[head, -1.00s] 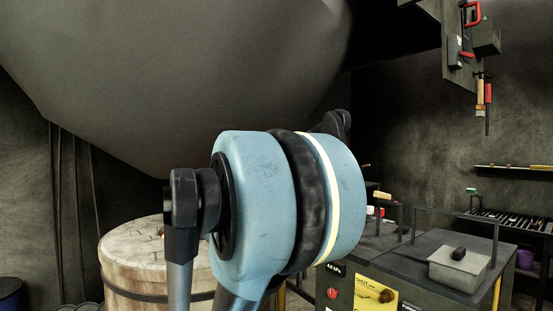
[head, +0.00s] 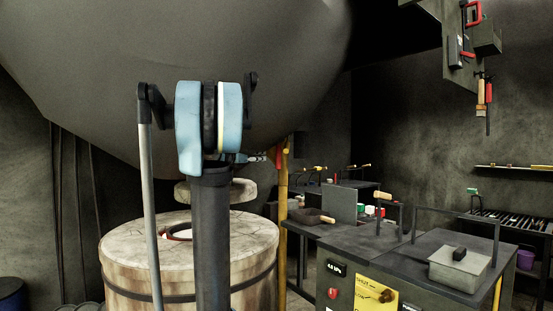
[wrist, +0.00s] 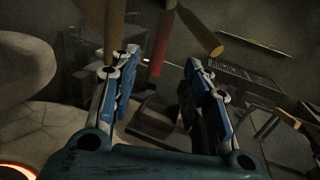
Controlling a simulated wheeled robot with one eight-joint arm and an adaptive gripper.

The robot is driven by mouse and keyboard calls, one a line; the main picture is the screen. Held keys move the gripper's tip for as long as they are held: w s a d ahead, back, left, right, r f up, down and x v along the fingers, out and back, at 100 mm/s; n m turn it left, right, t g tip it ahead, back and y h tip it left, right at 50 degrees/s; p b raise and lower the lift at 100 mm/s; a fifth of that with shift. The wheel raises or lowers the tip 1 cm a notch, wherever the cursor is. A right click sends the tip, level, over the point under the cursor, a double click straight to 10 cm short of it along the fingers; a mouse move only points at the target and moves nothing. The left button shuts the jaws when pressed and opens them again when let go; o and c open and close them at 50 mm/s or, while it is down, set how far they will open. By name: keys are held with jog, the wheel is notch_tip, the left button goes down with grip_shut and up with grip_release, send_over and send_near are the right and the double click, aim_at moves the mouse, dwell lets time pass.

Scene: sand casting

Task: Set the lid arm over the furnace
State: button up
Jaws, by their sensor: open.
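The furnace (head: 120,262) is a pale round drum with a dark band. Its top opening (head: 178,233) is partly uncovered and glows at the lower left of the wrist view (wrist: 14,172). The thick pale lid (head: 240,190) hangs above the furnace top, right of the opening, partly behind my arm; it shows at the left of the wrist view (wrist: 22,72). A yellow post (head: 283,210) stands at the furnace's right, with a red grip (head: 285,147) near its top. My gripper (head: 259,157) is open beside the grip. In the wrist view the red bar (wrist: 162,45) appears between the open fingers (wrist: 158,72); contact is unclear.
A dark bench (head: 340,232) with a pan (head: 312,216) and a control cabinet (head: 345,285) with a grey box (head: 460,266) stand to the right. A large grey hood (head: 200,60) hangs low overhead. A tool board (head: 458,50) hangs at upper right.

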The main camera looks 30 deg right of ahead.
aim_at(278, 155)
jog(key=x, duration=1.6)
jog(key=shift+w+d, duration=0.1)
jog(key=shift+d, duration=0.15)
grip_shut()
